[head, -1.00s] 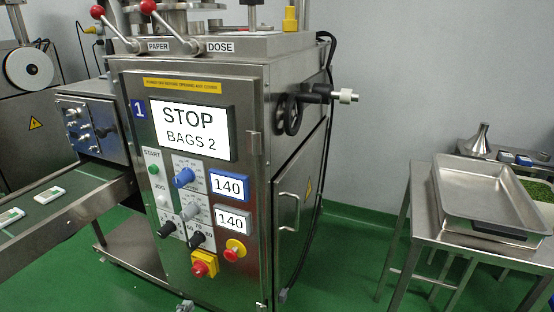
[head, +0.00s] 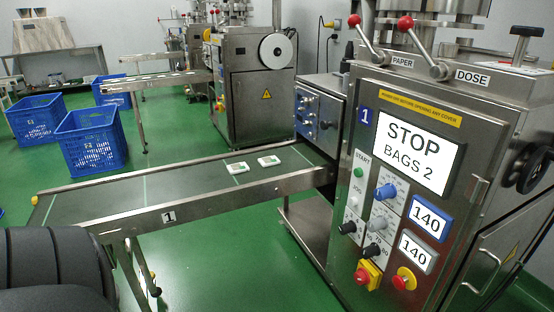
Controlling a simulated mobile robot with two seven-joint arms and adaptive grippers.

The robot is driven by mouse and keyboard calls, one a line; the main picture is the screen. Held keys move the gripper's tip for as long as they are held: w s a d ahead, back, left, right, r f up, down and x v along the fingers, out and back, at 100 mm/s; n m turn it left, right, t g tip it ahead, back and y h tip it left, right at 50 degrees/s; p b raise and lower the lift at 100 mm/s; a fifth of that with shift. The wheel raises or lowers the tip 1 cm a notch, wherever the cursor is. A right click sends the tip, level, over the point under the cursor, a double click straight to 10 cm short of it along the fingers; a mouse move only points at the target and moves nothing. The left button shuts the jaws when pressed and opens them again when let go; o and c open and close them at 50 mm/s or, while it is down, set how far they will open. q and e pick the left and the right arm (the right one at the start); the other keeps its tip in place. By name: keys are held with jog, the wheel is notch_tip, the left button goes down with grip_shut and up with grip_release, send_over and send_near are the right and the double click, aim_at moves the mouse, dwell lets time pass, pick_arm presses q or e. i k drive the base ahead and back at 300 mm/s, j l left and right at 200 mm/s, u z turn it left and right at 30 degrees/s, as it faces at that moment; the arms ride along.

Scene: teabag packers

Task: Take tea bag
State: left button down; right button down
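Two tea bags lie flat on the dark conveyor belt (head: 130,200) of machine 1, near where the belt meets the machine. The left tea bag (head: 237,168) and the right tea bag (head: 268,161) are white packets with a green mark, side by side with a small gap. The screen (head: 420,152) on the machine reads "STOP BAGS 2". Neither of my grippers shows in the head view.
Two blue crates (head: 90,148) (head: 36,118) stand on the green floor beyond the belt, with another blue crate (head: 114,90) behind. A second machine (head: 262,100) with its own conveyor stands at the back. Green floor is open between the conveyors. Dark rounded shapes (head: 58,262) fill the lower left corner.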

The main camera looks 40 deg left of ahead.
aim_at(234, 169)
jog(key=u, duration=1.7)
